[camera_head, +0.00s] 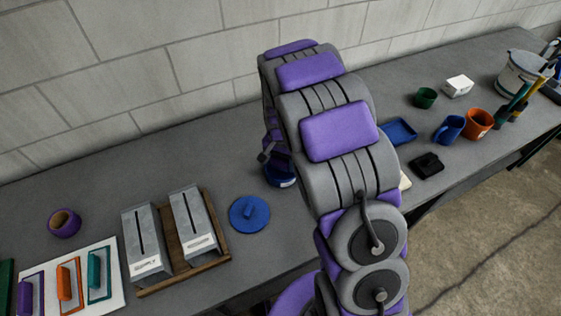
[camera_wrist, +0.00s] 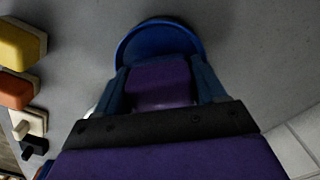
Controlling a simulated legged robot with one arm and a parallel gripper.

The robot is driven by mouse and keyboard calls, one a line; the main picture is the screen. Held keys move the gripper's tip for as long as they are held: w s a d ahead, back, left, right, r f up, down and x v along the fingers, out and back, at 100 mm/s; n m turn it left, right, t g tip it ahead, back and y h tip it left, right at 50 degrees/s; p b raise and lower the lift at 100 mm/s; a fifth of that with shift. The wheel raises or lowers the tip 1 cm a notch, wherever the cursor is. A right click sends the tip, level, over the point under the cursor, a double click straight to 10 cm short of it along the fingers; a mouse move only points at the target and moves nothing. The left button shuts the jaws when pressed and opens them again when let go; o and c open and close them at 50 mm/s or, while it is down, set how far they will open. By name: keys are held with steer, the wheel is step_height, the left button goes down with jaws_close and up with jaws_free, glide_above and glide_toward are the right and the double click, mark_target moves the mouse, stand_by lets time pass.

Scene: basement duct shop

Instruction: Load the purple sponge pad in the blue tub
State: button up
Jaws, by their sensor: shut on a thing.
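The purple sponge pad (camera_wrist: 160,82) is between my gripper's two blue fingers (camera_wrist: 160,88) in the wrist view, and the gripper is shut on it. The round blue tub (camera_wrist: 158,27) lies just beyond the fingertips, and the pad overlaps its near side in the picture. I cannot tell whether the pad is above the tub or inside it. In the head view the blue tub (camera_head: 284,182) stands on the bench, partly hidden behind my arm. The pad cannot be made out there.
A blue disc with a knob (camera_head: 250,213) lies in front of the tub. Left are two grey metal boxes (camera_head: 144,243) on a wooden tray (camera_head: 214,252). Yellow (camera_wrist: 20,45) and orange (camera_wrist: 14,90) blocks lie left in the wrist view. Cups and a blue tray (camera_head: 398,131) stand right.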

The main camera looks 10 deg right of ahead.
steer(key=shift+r+p, duration=1.05)
steer(key=shift+r, duration=1.75)
